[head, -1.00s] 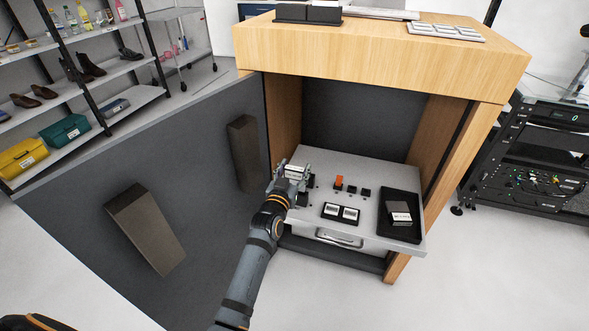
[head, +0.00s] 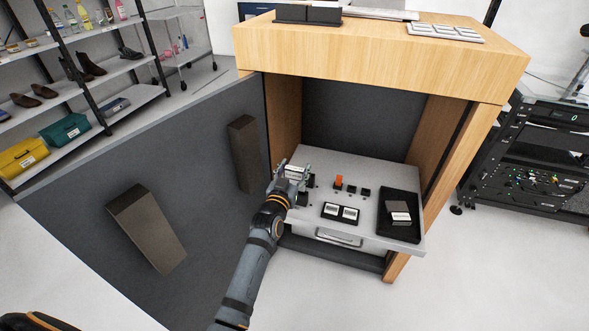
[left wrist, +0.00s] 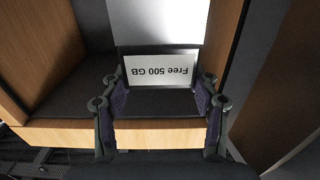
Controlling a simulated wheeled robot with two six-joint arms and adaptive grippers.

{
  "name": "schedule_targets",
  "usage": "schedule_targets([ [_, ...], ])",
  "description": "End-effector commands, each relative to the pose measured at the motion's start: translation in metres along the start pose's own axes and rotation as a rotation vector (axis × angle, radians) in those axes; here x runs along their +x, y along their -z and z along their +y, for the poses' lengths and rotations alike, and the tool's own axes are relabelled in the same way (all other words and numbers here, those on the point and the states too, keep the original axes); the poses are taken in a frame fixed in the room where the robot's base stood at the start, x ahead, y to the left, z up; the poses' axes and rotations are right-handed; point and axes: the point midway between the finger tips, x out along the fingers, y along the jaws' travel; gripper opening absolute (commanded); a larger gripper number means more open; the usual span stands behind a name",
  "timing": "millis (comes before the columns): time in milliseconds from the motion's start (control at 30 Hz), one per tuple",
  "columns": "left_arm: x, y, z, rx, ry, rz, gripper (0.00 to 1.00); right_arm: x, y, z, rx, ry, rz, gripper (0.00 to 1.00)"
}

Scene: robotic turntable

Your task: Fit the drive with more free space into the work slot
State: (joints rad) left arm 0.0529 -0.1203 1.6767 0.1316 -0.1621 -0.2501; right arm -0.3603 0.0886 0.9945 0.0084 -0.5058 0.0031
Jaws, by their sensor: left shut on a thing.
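My left gripper (head: 289,178) is at the left edge of the pulled-out grey shelf (head: 318,165) in the cabinet. It is shut on a drive (left wrist: 161,72) whose white label reads "Free 500 GB", upside down in the left wrist view. The drive's light end shows in the head view at the gripper. Another drive (head: 400,213) with a pale label lies in the black tray (head: 413,197) at the shelf's right; its text is too small to read. Small black pieces and an orange piece (head: 339,181) stand mid-shelf; I cannot tell which is the work slot. My right gripper is out of view.
Two small displays (head: 341,212) sit near the shelf's front, above a metal handle (head: 338,238). The open dark cabinet door (head: 190,190) stands left of my arm. The wooden cabinet top (head: 380,55) overhangs the shelf. A rack (head: 530,150) is at the right.

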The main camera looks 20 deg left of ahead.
Motion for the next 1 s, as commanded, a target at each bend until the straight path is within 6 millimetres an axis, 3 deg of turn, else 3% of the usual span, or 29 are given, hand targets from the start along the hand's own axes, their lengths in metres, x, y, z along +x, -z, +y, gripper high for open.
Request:
schedule_targets([
  [1000,0.0,-0.01,0.0,0.0,0.0,0.002,0.26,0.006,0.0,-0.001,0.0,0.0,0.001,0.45],
])
